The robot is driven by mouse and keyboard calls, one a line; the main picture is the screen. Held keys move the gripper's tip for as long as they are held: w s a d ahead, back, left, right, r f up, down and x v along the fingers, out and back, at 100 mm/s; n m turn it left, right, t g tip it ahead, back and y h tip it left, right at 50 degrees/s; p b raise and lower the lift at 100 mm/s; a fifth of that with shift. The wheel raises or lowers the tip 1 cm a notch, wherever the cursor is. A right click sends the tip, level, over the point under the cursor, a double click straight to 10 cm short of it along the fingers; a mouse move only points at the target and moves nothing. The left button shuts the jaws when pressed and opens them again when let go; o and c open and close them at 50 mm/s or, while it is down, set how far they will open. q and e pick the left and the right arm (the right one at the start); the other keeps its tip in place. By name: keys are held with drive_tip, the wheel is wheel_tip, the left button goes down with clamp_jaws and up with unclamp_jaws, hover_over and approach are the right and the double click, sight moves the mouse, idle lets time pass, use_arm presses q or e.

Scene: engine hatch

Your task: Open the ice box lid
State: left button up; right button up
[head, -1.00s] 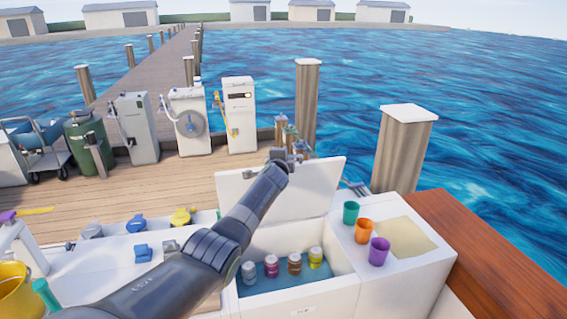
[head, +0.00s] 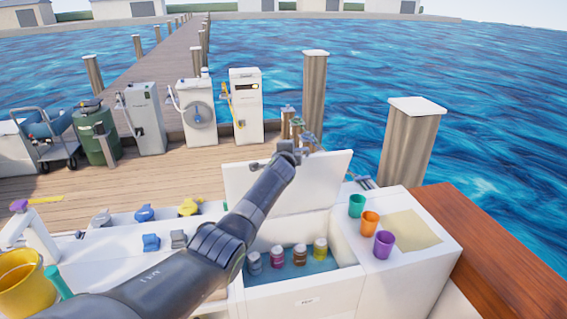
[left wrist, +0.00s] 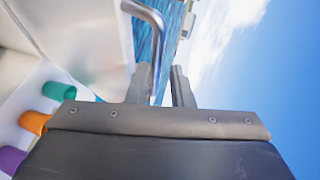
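The ice box (head: 305,297) is white and stands at the lower middle of the head view. Its lid (head: 262,190) stands raised at the back, leaning slightly away, and the opening is uncovered. Several small bottles (head: 299,255) stand inside on a blue floor. My left gripper (head: 299,150) is at the lid's top edge, small and partly hidden by my arm. In the left wrist view, the bent metal handle (left wrist: 158,40) on the white lid (left wrist: 85,45) runs down between two spread fingers (left wrist: 162,88), with a gap beside it. My right gripper is in neither view.
Green (head: 356,206), orange (head: 370,223) and purple (head: 384,244) cups stand on the white counter right of the box. Cleats (head: 151,243) and a yellow bucket (head: 25,285) are at the left. Dock posts (head: 408,145) rise behind.

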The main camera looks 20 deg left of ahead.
use_arm(q)
drive_tip(key=v, duration=1.6)
drive_tip(key=shift+s+b, duration=0.3)
drive_tip(key=shift+r, duration=0.15)
